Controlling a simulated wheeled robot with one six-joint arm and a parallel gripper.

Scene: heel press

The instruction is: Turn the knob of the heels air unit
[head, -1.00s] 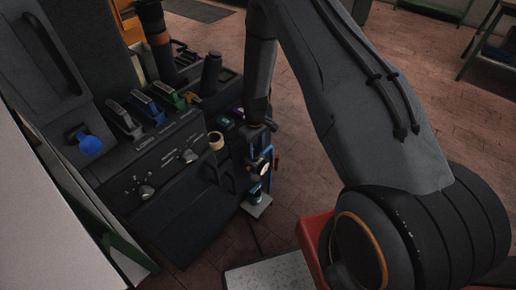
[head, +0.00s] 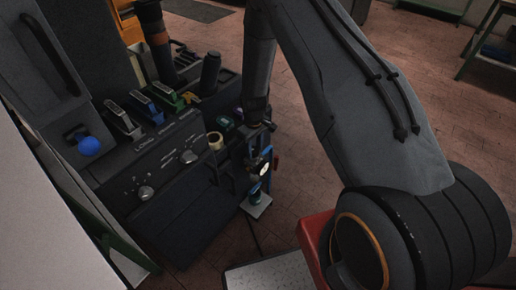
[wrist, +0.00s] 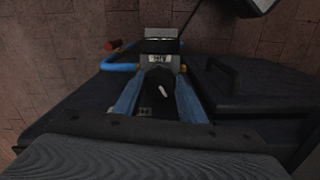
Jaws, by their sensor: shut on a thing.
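The heels air unit (head: 263,163) stands at the right end of the dark machine, with a blue part and a pale round gauge face. My gripper (wrist: 160,88) points down over the unit. In the wrist view, a black knob (wrist: 160,82) with a white pointer mark sits between two blue strips that run forward from my gripper. My gripper is shut on the knob. The exact contact is dark and hard to see. A silver label block lies just beyond the knob. In the head view, the knob is hidden under my gripper.
A dark bar handle (wrist: 228,75) stands close to the right of my gripper. A red-handled blue pipe (wrist: 120,66) lies to the left. The brick floor is open beyond.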

